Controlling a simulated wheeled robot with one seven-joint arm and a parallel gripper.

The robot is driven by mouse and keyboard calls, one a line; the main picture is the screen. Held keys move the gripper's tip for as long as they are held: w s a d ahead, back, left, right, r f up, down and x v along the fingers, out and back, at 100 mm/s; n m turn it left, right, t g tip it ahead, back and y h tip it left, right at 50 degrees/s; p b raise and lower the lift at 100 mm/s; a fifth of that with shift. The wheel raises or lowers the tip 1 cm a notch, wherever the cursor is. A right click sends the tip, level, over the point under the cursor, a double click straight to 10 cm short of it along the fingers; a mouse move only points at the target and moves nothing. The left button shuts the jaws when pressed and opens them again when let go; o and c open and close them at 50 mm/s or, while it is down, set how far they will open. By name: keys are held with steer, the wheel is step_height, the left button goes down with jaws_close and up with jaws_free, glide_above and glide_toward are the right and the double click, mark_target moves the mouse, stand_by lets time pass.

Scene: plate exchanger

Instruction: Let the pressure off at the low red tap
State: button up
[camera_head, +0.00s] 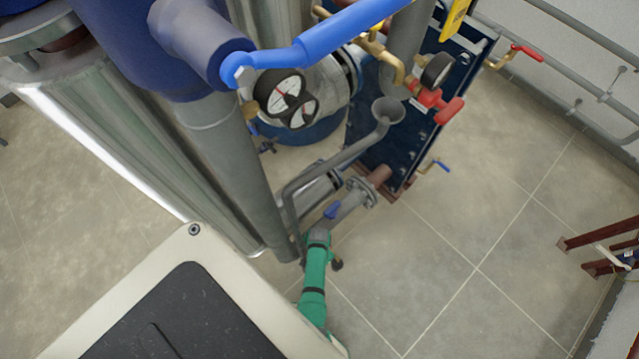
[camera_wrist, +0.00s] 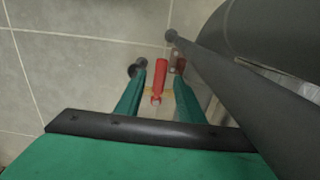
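A low red tap handle (camera_wrist: 158,82) shows in the wrist view, close above the tiled floor. My gripper (camera_wrist: 160,77) is open, with one green finger on each side of the handle as seen from the wrist. Bare gaps show between the handle and both fingers, so it is not gripped. I cannot tell how deep the fingertips reach beside it. In the head view my green arm reaches down to the low pipes, and I cannot make out the fingertips or this handle there.
A grey pipe (camera_wrist: 245,75) crosses close on the right in the wrist view. In the head view a blue lever (camera_head: 332,210) sits on the low pipe near my arm. Gauges (camera_head: 285,95) and another red handle (camera_head: 449,111) are higher up.

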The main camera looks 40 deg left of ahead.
steer(key=shift+f, duration=0.9)
steer(key=shift+d+f, duration=0.1)
steer(key=shift+s, duration=0.15)
steer(key=shift+a, duration=0.2)
jaws_close()
